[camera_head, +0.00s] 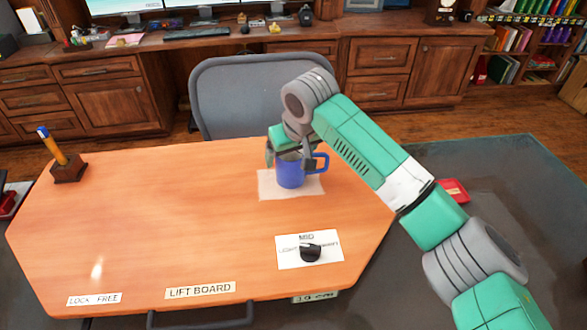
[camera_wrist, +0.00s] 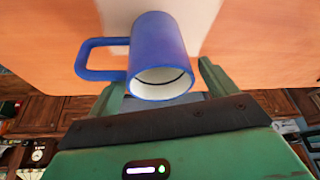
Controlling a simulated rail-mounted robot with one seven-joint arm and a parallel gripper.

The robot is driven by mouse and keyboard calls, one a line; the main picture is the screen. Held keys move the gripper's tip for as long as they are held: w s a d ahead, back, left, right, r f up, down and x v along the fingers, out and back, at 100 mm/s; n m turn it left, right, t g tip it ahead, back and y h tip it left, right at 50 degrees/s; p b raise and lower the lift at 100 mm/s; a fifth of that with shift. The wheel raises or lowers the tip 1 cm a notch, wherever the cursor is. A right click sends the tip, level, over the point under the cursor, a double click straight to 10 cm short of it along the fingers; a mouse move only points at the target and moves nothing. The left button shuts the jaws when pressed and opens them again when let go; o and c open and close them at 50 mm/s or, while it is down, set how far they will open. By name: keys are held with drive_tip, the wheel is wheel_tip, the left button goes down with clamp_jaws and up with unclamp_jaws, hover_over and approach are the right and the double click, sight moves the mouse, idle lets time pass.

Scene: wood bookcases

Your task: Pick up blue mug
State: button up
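The blue mug (camera_head: 290,177) stands upright on a pale square mat (camera_head: 268,190) on the orange wooden board, its handle toward the right in the head view. In the wrist view the blue mug (camera_wrist: 158,42) shows its white inside, with the handle to the left. My gripper (camera_head: 288,161) is at the top of the mug, with its fingers apart on either side. In the wrist view my gripper (camera_wrist: 160,80) is open, with the mug lying between the finger lines. I cannot tell whether either finger touches the mug.
A pen holder (camera_head: 68,170) with an upright pen stands at the board's far left. A white card with a black knob (camera_head: 311,252) lies at the front right. A grey chair (camera_head: 262,95) stands behind the board. The board's left and middle are clear.

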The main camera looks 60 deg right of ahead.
drive_tip(key=c, duration=1)
drive_tip(key=shift+r, duration=0.1)
drive_tip(key=shift+c, duration=0.2)
drive_tip(key=shift+a+r+p, duration=0.1)
drive_tip(key=shift+r+p, duration=0.25)
drive_tip(key=s+a+r+p, duration=0.4)
drive_tip(key=s+a+p, duration=0.2)
drive_tip(key=s+a, duration=0.3)
drive_tip(key=a, duration=0.3)
drive_tip(key=shift+s+a, duration=0.3)
drive_tip(key=shift+a, duration=0.05)
